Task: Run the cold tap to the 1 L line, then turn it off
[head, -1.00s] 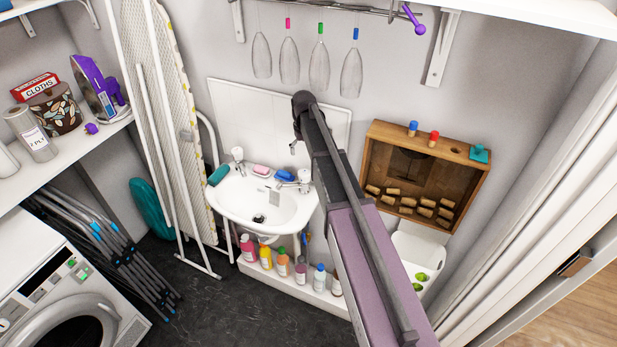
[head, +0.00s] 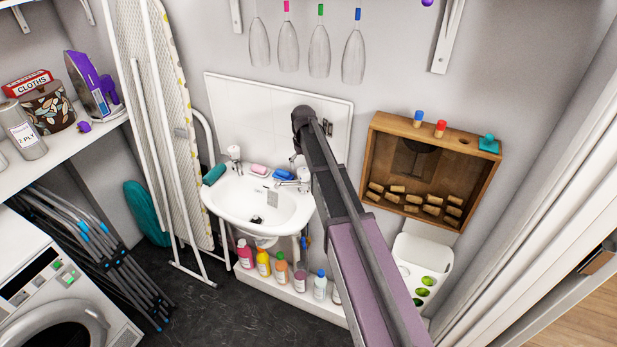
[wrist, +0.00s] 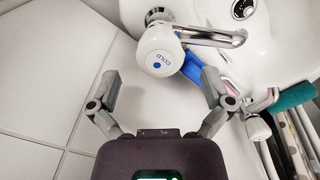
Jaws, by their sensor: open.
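The cold tap (wrist: 158,50) has a round white head marked COLD with a blue dot, and a chrome spout pointing right over the white basin (wrist: 285,50). In the head view the basin (head: 230,205) has a tap at each back corner; the right-hand tap (head: 304,176) stands beside my arm. My gripper (wrist: 161,78) is open and empty, its fingers spread wide with the tap head just beyond and between the tips, seemingly not touching. In the head view my arm mostly hides it. A small greyish panel (head: 272,198) shows in the basin; I cannot tell if it is a measuring vessel.
A blue sponge (head: 284,174), pink soap (head: 259,169) and teal item (head: 214,174) lie on the basin's back rim. Bottles (head: 263,263) stand below. A wooden cork box (head: 375,150) hangs right of my arm, and glasses (head: 319,50) hang above.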

